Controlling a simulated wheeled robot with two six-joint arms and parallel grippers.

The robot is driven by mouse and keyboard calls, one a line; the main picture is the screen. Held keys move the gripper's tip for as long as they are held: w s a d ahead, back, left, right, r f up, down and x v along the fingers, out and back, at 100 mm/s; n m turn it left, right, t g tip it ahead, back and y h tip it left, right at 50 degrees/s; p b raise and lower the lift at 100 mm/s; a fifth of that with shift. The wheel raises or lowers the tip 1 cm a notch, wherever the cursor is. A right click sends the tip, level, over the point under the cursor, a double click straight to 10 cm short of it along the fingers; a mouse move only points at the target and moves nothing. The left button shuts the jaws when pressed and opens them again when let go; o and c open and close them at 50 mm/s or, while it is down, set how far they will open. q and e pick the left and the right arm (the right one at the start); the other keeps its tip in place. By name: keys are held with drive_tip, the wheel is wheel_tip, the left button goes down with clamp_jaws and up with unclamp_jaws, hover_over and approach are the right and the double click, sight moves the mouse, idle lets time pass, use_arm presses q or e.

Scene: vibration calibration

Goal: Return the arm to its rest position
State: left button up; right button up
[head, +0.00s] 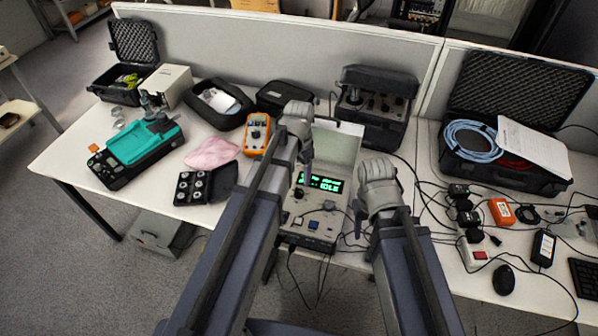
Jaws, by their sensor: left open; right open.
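My two arms reach forward from the bottom of the head view over the middle of the table. My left gripper (307,172) points down above the calibration unit (310,222), a grey box with a lit green display and a raised lid. My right gripper (360,218) points down by the right side of that unit. Both grippers are open, and I see nothing held in them. My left arm hides part of the unit's left side. Whether either gripper touches the unit cannot be told.
An orange multimeter (257,134) stands just left of my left wrist. A teal device (140,145), a pink cloth (212,153) and a black case of round parts (193,187) lie further left. Cables, an orange device (501,211) and an open black case (510,165) crowd the right side.

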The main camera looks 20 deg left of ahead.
idle(0.3)
use_arm(q)
drive_tip(key=s+d+n, duration=0.1)
drive_tip(key=s+d, duration=0.4)
drive_tip(key=s, duration=0.2)
drive_tip(key=s+d+n+y, duration=0.1)
drive_tip(key=s+d, duration=0.4)
drive_tip(key=s, duration=0.2)
drive_tip(key=shift+s+n, duration=0.3)
drive_tip(key=shift+n, duration=0.1)
